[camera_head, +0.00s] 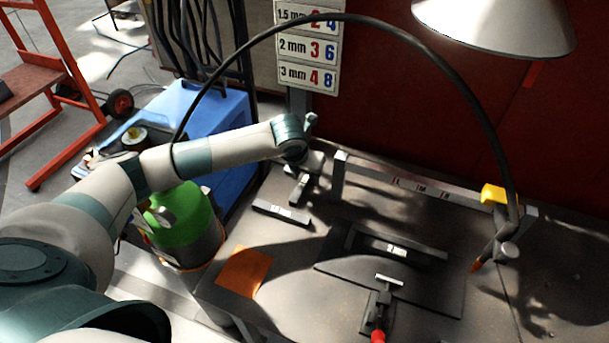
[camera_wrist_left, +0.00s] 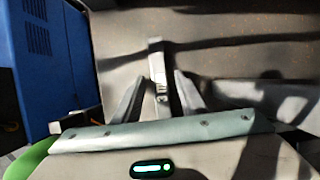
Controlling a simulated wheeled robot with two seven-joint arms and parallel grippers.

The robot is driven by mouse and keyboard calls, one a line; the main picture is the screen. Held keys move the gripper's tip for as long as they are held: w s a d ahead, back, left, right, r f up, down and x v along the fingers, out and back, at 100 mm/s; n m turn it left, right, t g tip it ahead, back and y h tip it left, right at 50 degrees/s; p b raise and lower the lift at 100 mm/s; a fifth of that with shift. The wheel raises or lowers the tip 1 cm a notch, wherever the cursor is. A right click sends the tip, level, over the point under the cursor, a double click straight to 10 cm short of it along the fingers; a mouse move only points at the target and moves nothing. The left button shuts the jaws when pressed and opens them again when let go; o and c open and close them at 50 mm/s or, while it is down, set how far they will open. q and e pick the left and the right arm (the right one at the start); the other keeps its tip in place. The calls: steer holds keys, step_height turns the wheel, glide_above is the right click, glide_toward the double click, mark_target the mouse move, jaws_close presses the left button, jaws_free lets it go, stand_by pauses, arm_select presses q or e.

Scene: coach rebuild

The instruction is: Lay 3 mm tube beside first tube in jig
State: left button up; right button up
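My left gripper (camera_head: 301,187) hangs above the bench just behind a short dark bar with a pale label (camera_head: 282,212), which looks like a tube piece. In the left wrist view, the fingers (camera_wrist_left: 157,88) are spread apart, with a narrow grey bar (camera_wrist_left: 157,66) between them and a gap on each side. I cannot tell whether this is the labelled bar. The jig (camera_head: 452,298) is a dark plate on the bench, with a dark labelled tube (camera_head: 420,253) lying along its back and a red-handled clamp (camera_head: 378,335) at its front. The labels are too small to read surely. My right gripper is not visible.
A black cable (camera_head: 340,17) arches over the bench to a torch-like tool (camera_head: 503,240) at the right. A raised rail (camera_head: 400,182) runs along the back. An orange sheet (camera_head: 244,271) lies front left. A blue cart (camera_head: 215,115) and green cylinder (camera_head: 185,215) stand left.

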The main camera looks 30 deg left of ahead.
arm_select(q)
steer(key=b+v, duration=0.4)
steer(key=v, duration=0.8)
steer(key=shift+o, duration=0.3)
